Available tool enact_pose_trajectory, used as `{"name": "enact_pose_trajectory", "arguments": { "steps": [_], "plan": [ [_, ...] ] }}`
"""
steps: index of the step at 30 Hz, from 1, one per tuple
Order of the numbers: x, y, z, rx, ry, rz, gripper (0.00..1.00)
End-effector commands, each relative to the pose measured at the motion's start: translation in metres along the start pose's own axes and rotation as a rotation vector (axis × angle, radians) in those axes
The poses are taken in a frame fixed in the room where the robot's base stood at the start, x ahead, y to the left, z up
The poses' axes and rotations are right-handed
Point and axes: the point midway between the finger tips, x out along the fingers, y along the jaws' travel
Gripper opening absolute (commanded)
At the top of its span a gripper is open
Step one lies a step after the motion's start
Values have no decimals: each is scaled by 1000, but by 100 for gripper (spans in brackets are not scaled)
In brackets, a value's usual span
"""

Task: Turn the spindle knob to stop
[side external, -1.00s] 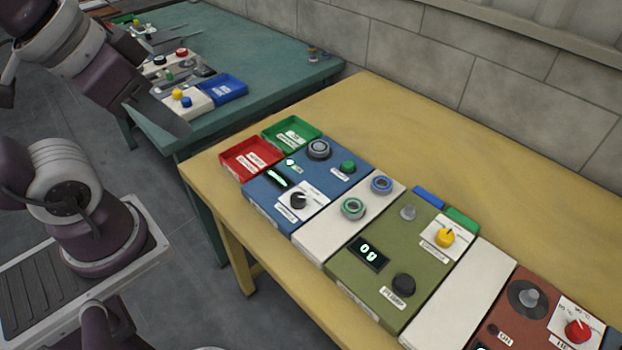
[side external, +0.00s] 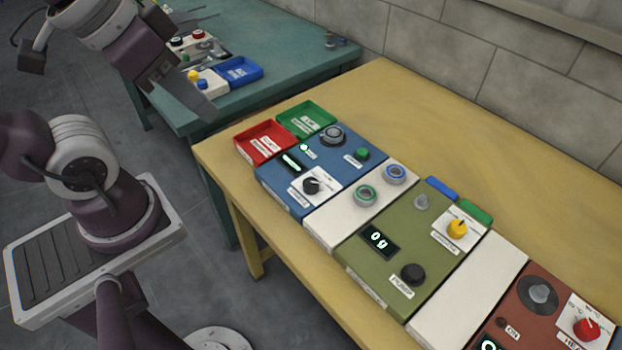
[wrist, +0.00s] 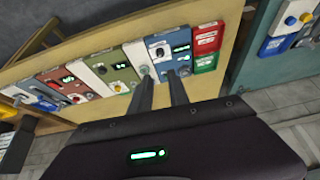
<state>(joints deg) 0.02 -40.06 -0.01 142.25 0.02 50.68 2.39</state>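A blue panel (side external: 277,188) on the yellow table carries a black knob (side external: 312,186) with a light pointer mark on a white plate, a lit display (side external: 291,162), a green lamp (side external: 303,147), a round grey part (side external: 333,135) and a green button (side external: 362,153). Its labels are too small to read, so I cannot confirm which knob is the spindle's. The panel also shows in the wrist view (wrist: 168,38). My gripper (side external: 205,108) is high to the left of the table, well apart from the panel. In the wrist view its two fingers (wrist: 161,84) stand apart with nothing between them.
Red (side external: 265,142) and green (side external: 306,118) trays adjoin the blue panel. A white panel (side external: 340,216), olive panel (side external: 365,266) and red-brown panel (side external: 515,318) continue along the row. A green-topped table (side external: 290,60) stands behind.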

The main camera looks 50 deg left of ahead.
Motion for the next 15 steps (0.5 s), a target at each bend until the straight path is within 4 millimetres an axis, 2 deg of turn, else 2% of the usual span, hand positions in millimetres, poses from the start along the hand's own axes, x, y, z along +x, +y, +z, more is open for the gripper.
{"name": "enact_pose_trajectory", "arguments": {
  "steps": [1,4,6,8,9,12,15],
  "plan": [
    [8,0,-10,50,-35,3,33],
    [42,-1,-44,237,-127,21,53],
    [77,-1,-66,390,-194,48,54],
    [112,-1,-78,519,-249,78,54],
    [138,0,-84,603,-282,102,54],
    [198,1,-87,786,-350,165,54],
    [244,2,-81,916,-394,219,54]
  ]
}}
